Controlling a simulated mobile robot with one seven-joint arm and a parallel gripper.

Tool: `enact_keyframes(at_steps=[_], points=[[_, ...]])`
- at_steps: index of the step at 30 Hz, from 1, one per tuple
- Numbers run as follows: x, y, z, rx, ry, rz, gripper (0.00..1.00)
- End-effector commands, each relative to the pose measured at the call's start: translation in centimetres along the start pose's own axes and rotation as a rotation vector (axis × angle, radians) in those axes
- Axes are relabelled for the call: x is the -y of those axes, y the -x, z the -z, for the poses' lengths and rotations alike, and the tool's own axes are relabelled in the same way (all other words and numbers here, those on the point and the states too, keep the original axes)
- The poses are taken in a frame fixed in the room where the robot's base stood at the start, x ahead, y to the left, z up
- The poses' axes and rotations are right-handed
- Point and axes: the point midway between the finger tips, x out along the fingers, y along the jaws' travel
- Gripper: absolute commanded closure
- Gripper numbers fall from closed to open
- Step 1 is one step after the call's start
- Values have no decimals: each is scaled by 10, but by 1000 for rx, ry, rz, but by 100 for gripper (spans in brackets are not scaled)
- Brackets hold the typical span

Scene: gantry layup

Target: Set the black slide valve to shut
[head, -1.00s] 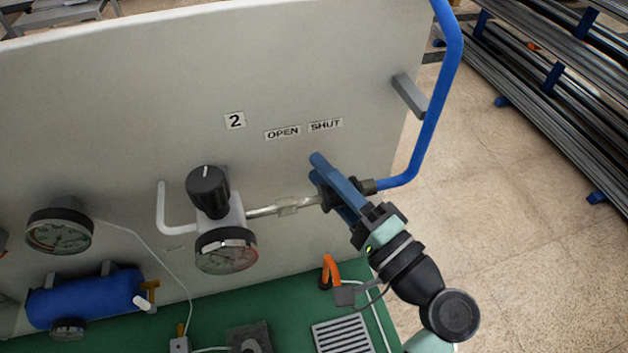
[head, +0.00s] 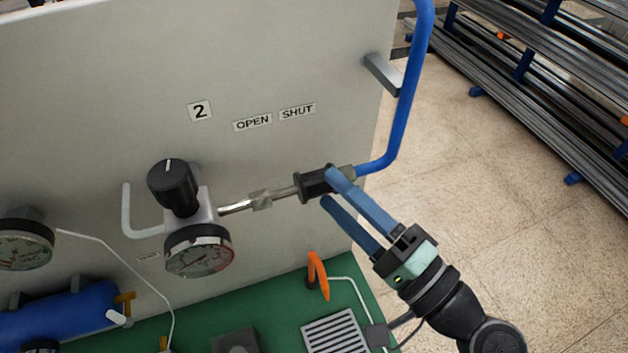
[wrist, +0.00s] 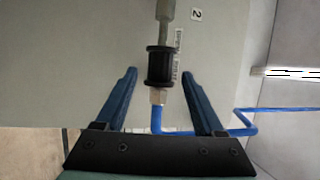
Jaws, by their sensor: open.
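The black slide valve (head: 314,183) is a ribbed black sleeve on the metal pipe, at the end by the blue hose. It sits below the SHUT label (head: 297,112), which is right of the OPEN label (head: 252,122). My gripper (head: 330,188) is open and empty, its blue fingers just right of and below the sleeve; one fingertip overlaps its right end in the head view. In the wrist view the sleeve (wrist: 159,66) lies centred ahead, beyond the tips of my open gripper (wrist: 159,75), with visible space on both sides.
Left of the valve are a black knob (head: 173,187) and a pressure gauge (head: 198,252). The blue hose (head: 409,95) rises at the panel's right edge near a grey bracket (head: 383,73). Open floor lies right.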

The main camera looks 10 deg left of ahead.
Motion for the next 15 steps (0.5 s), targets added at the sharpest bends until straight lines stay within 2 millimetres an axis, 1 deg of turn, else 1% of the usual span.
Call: enact_keyframes(at_steps=[1, 6, 10, 15], points=[[-5, 14, 1, -6, 4, -1, 30], [-3, 44, 1, -4, 4, -1, 30], [-1, 58, 1, -2, 3, 0, 30], [1, 64, 1, -2, 2, 0, 30]])
